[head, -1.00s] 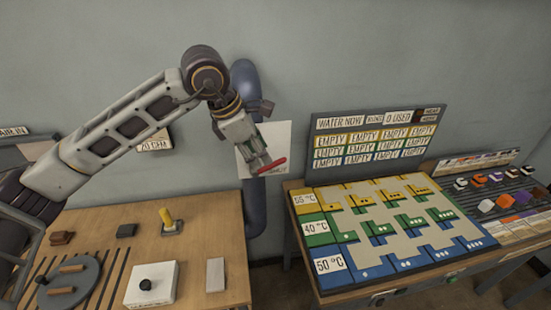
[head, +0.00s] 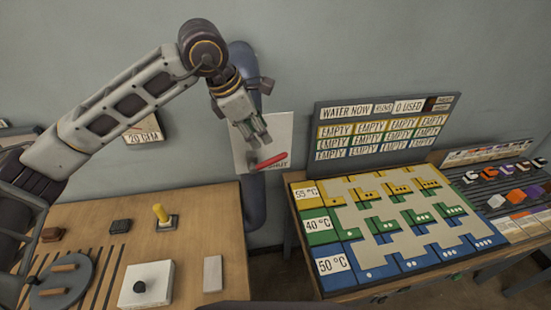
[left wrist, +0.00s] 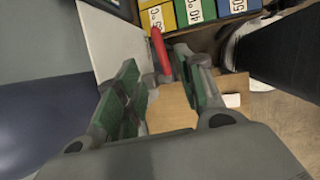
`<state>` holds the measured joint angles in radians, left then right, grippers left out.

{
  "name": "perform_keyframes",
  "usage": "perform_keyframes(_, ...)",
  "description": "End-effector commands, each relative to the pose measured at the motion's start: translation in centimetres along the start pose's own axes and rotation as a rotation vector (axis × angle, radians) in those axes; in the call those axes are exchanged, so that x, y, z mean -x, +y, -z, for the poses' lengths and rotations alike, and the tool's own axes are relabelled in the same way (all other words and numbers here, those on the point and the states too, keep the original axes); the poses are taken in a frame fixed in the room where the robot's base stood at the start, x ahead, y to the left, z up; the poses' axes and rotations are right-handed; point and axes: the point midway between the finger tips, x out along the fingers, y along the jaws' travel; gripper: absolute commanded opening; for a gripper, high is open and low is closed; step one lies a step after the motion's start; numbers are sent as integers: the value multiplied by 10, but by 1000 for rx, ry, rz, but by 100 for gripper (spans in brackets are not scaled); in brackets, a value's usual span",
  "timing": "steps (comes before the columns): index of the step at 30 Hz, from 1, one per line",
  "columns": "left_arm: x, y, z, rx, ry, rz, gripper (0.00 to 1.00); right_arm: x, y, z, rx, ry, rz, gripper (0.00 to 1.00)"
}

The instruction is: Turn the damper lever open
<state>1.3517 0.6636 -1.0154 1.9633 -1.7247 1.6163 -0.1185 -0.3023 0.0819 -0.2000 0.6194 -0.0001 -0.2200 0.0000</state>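The red damper lever (head: 272,160) is on a pale plate (head: 242,152) mounted by the blue pipe on the wall. It slants up to the right, beside lettering on the plate that seems to read SHUT. My left gripper (head: 254,134) is just above the lever, pointing down, with a small gap in the head view. In the left wrist view, the lever (left wrist: 160,50) shows between and beyond the spread fingers (left wrist: 160,75) with green pads. The gripper holds nothing. My right gripper is not in view.
The blue pipe (head: 252,205) runs down behind the plate. A wooden table (head: 195,265) at left carries a yellow-handled lever (head: 163,217), a white box (head: 145,285) and small blocks. A coloured puzzle board (head: 400,225) fills the table at right.

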Motion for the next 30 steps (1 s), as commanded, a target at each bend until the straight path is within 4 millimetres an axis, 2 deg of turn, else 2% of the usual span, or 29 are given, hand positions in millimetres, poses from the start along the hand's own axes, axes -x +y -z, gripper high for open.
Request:
perform_keyframes(11,-13,0,0,1,0,2,38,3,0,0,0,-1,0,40)
perform_keyframes(30,-92,0,-1,0,0,3,38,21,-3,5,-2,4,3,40)
